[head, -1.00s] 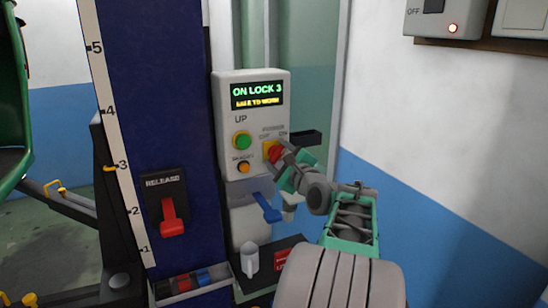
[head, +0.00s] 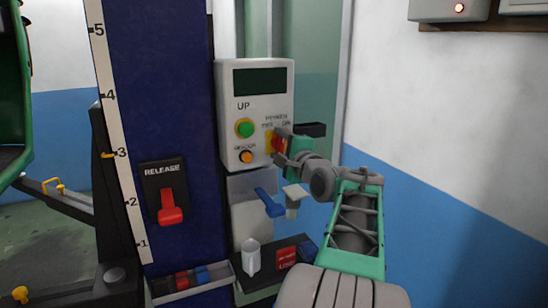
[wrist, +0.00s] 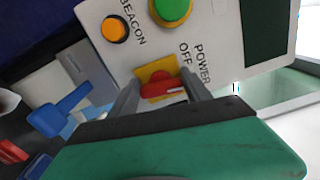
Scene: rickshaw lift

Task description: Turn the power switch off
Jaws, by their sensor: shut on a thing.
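The red power switch (wrist: 163,88) sits on a yellow plate on the white control box, beside the POWER and OFF lettering in the wrist view. In the head view the switch (head: 277,141) is partly covered by my gripper (head: 285,146). My gripper (wrist: 160,98) is shut on the red switch, with one grey finger on each side of it. The control box (head: 229,120) has a display (head: 259,81) that is dark, with no text. A green UP button (head: 244,128) and an orange BEACON button (head: 246,156) are left of the switch.
A red RELEASE lever (head: 171,207) is on the blue column (head: 160,90) at left. A blue lever (head: 268,201) hangs below the box. A black bar (head: 311,129) sticks out right of the switch.

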